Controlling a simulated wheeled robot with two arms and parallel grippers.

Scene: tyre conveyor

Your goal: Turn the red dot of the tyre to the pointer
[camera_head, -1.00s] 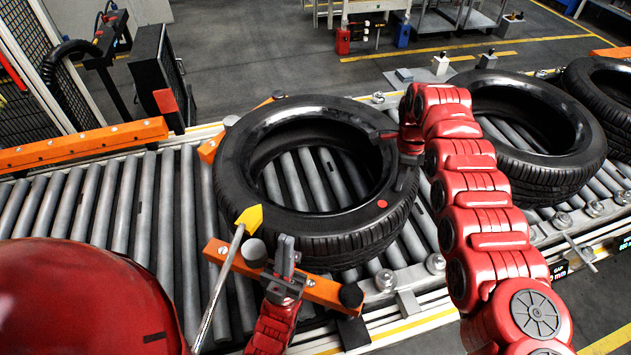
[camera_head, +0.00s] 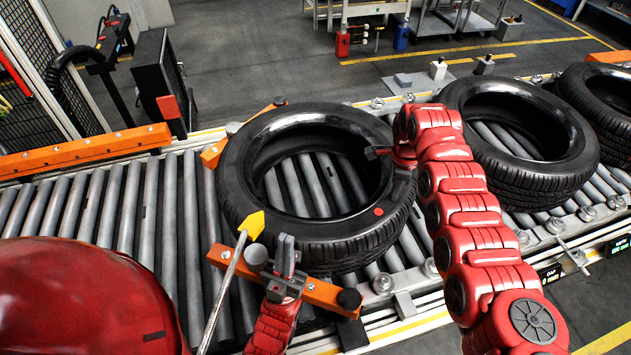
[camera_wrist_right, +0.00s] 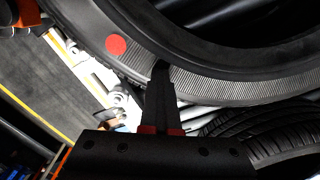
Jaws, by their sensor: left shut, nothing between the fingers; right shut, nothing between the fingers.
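The black tyre (camera_head: 240,170) lies flat on the rollers, at the middle of the head view. Its red dot (camera_head: 378,211) is on the upper sidewall at the lower right; it also shows in the right wrist view (camera_wrist_right: 116,46). The yellow pointer (camera_head: 251,224) is at the tyre's lower left edge, well left of the dot. My right gripper (camera_head: 378,152) is shut and empty over the tyre's right side; its fingers (camera_wrist_right: 160,82) reach the sidewall beside the dot, contact unclear. My left gripper (camera_head: 286,246) is shut and empty at the tyre's near edge, just right of the pointer.
The roller conveyor (camera_head: 95,205) runs across the view. A second tyre (camera_head: 540,180) lies close on the right, with a third (camera_head: 600,95) beyond. The rollers left of the tyre are clear.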

